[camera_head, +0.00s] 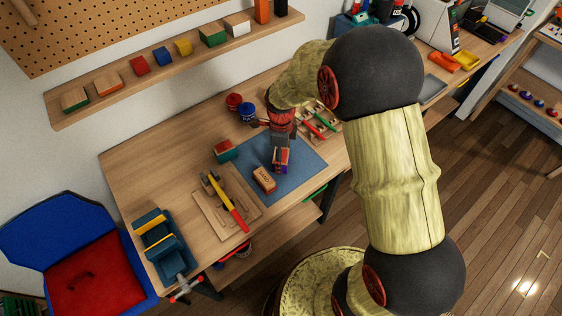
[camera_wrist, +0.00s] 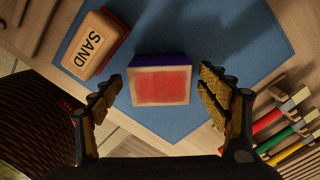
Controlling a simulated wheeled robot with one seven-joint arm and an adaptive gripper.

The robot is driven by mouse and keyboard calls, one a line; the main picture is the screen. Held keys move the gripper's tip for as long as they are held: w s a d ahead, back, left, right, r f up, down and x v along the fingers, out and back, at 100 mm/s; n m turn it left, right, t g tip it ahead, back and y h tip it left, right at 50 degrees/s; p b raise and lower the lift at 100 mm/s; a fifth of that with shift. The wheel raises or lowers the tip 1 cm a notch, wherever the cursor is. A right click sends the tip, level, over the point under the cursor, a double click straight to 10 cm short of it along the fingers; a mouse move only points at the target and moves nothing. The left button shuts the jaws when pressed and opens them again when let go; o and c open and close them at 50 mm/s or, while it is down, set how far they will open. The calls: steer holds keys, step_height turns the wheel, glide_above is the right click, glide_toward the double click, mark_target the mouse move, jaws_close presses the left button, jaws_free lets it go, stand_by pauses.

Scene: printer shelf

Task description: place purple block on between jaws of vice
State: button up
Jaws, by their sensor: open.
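The purple block (camera_wrist: 160,61) lies on the blue mat, with a purple side and a red, wood-bordered face toward the wrist camera. In the head view the block (camera_head: 281,158) shows just below my gripper (camera_head: 280,144). In the wrist view my gripper (camera_wrist: 160,92) is open, with one finger to each side of the block and gaps between. The blue vice (camera_head: 168,247) with yellow jaw faces is at the table's left front corner. Its jaws are apart, and nothing shows between them.
A block marked SAND (camera_wrist: 94,43) lies close left of the purple block, on the blue mat (camera_head: 300,155). A yellow-and-red hammer (camera_head: 228,203) lies on a wooden board between mat and vice. A green-and-red block (camera_head: 224,151) and a pen tray (camera_head: 318,122) are nearby.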

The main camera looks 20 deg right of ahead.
steer(key=shift+f, duration=0.55)
steer(key=shift+c, duration=0.8)
steer(key=c, duration=1.3)
steer(key=shift+r, duration=0.1)
steer(key=shift+r, duration=0.1)
